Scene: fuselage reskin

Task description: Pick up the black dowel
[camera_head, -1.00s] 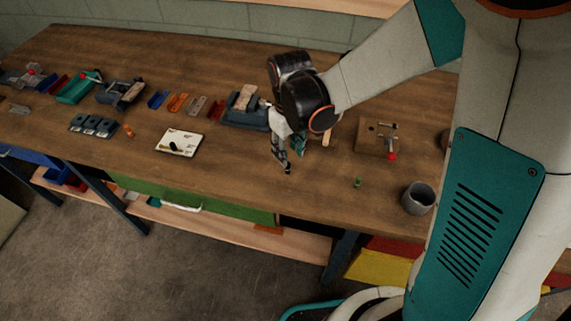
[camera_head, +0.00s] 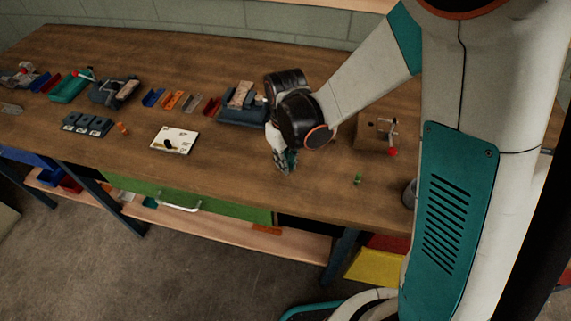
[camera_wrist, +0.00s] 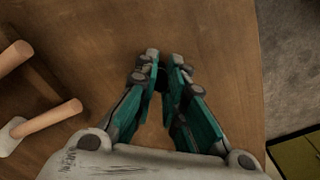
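My gripper (camera_head: 283,166) is low over the front part of the workbench. In the wrist view, my gripper (camera_wrist: 165,60) has its two teal fingers drawn close together with a narrow gap at the tips. A dark patch (camera_wrist: 161,80) between the fingers fits the black dowel, which is mostly hidden by them. The dowel does not show clearly in the head view, and I cannot see whether it is clear of the wood.
A small green dowel (camera_head: 357,180) stands to the right, near a wooden block (camera_head: 372,135) with a red-tipped part. A white board (camera_head: 182,137) with a dark piece on it lies left. A grey vise (camera_head: 240,116) stands behind left. The bench's front edge is close.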

